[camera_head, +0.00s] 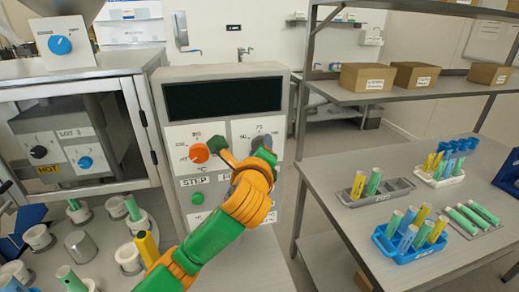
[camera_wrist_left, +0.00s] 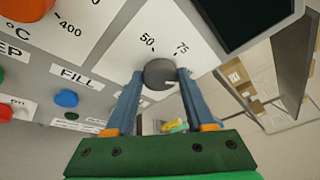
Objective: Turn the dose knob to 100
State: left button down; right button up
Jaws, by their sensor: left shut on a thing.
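The dose knob (camera_wrist_left: 160,74) is a dark grey round knob on a white dial plate in the left wrist view. Printed 50 and 75 marks show above it, and a small pale mark shows at its lower right edge. My left gripper (camera_wrist_left: 158,78) has its two blue-grey fingers closed on either side of the knob. In the head view, my orange and green left arm reaches up to the dial plate (camera_head: 241,132), and my left gripper hides most of the knob. My right gripper is in neither view.
An orange knob (camera_head: 198,153) sits left of the dose dial, below a dark display (camera_head: 223,98). Green and red buttons and a FILL label (camera_wrist_left: 80,79) lie below. A cabinet stands left. A table (camera_head: 430,278) with tube racks stands right, under a shelf of boxes.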

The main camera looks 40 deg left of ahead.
pick_arm(q)
jog(key=shift+f, duration=0.25)
jog(key=shift+c, duration=1.3)
grip_release()
jog(key=shift+d+r, duration=0.1)
